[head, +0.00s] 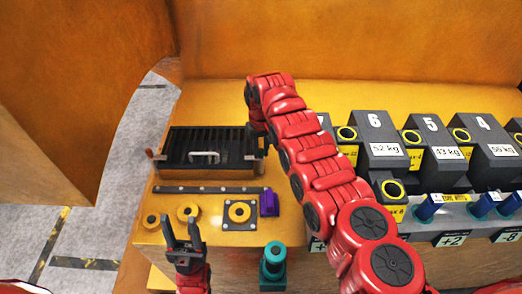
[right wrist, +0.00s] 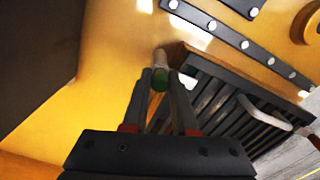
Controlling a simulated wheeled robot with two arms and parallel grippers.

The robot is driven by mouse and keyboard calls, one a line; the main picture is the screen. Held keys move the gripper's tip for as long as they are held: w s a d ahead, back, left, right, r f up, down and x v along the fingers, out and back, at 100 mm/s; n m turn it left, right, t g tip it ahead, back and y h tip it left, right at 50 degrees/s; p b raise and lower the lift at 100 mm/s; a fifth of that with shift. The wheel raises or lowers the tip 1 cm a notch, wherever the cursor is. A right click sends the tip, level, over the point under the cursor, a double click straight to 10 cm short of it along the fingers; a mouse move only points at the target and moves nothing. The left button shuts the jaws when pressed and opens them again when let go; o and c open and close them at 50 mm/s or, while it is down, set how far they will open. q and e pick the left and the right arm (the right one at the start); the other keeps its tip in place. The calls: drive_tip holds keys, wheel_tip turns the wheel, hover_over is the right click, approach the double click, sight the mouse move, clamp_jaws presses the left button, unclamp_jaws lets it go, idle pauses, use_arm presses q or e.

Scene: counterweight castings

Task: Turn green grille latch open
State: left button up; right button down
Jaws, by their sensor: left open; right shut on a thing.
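The dark grille (head: 190,162) with a pale bar handle (head: 205,156) lies on the yellow worktop. In the right wrist view, the grille (right wrist: 215,100) is to the right of my right gripper (right wrist: 160,90). That gripper is shut on the green latch (right wrist: 157,78) at the grille's corner. A pale rounded end of the latch shows beyond the fingertips. In the head view, my right arm reaches down to the grille's right side, and the green latch is hidden there. My left gripper (head: 183,234) is open and empty near the worktop's front edge.
An orange-red latch (head: 150,154) is at the grille's left side. A dark studded strip (head: 208,190), yellow discs (head: 188,211), a square plate (head: 240,223) and a purple block (head: 268,203) lie in front. A teal cylinder (head: 273,262) stands nearer. Labelled weights (head: 380,140) fill the right.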

drive_tip(key=shift+f+n+b, duration=0.2)
drive_tip(key=shift+n+b, duration=0.1)
drive_tip(key=shift+b, duration=0.35)
drive_tip(key=n+b, duration=0.3)
drive_tip(key=b, duration=0.2)
drive_tip(key=shift+f+n+b, duration=0.15)
drive_tip(key=shift+n+b, duration=0.2)
drive_tip(key=shift+n, duration=0.05)
drive_tip(key=n+b, duration=0.2)
drive_tip(key=shift+n, duration=0.4)
drive_tip(key=shift+r+n, duration=0.25)
drive_tip(key=shift+n, duration=0.65)
drive_tip(key=n, duration=0.2)
drive_tip(key=shift+r+n+b, duration=0.1)
drive_tip(key=shift+n+b, duration=0.2)
drive_tip(key=n, duration=0.6)
drive_tip(key=c, duration=0.7)
unclamp_jaws()
